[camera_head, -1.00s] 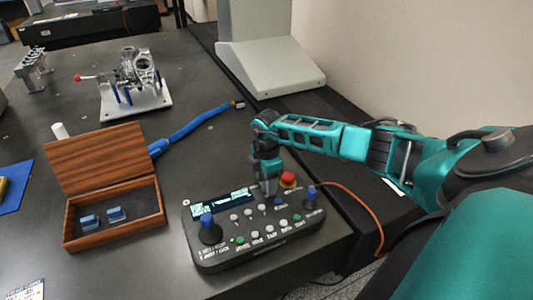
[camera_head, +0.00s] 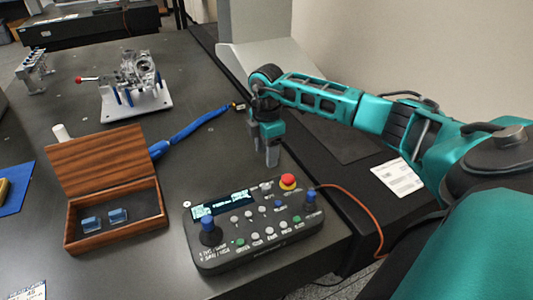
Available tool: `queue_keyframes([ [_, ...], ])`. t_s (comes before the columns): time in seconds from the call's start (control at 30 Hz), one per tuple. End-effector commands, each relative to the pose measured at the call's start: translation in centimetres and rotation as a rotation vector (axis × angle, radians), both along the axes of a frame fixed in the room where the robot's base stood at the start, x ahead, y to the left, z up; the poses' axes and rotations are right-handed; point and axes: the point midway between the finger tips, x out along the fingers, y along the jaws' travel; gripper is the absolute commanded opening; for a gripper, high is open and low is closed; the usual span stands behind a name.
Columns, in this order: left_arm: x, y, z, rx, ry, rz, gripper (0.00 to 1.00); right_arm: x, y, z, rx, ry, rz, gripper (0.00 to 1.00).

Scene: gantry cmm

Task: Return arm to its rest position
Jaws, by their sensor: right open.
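My right gripper (camera_head: 271,157) is open and empty. It points down in the head view, behind the control pendant and apart from it. My right arm reaches in from the right side, over the table's right edge. The control pendant (camera_head: 235,251) lies on the dark table (camera_head: 205,155), with two blue-topped joysticks, several buttons, a small screen and a red stop button (camera_head: 289,182). My left gripper is not in view.
An open wooden box (camera_head: 100,170) with blue blocks sits left of the pendant. A blue probe-like tool (camera_head: 195,126) lies behind it. A metal part on a white plate (camera_head: 150,102) stands farther back. A grey column base (camera_head: 275,65) is behind my gripper. An orange cable leaves the pendant.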

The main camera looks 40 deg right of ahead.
Motion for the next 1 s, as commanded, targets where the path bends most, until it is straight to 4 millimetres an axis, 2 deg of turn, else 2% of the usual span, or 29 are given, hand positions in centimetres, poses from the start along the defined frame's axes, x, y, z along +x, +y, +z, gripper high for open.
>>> queue_keyframes([
  [0.17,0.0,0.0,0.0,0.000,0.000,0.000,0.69,0.0,0.0,0.9,0.001,0.000,0.000,0.55],
  [0.67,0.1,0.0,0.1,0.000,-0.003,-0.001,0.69,0.0,0.0,0.8,0.001,0.000,0.000,0.55],
  [0.77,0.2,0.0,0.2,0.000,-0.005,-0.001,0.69,0.1,0.7,0.6,0.019,-0.010,0.017,0.55],
  [0.87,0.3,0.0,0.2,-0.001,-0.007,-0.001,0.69,0.6,3.2,-0.1,0.094,-0.051,0.084,0.55],
  [0.97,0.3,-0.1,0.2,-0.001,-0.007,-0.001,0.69,1.2,8.2,-1.0,0.240,-0.140,0.199,0.55],
  [1.0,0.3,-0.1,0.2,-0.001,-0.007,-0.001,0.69,1.5,10.7,-1.1,0.314,-0.190,0.249,0.55],
])
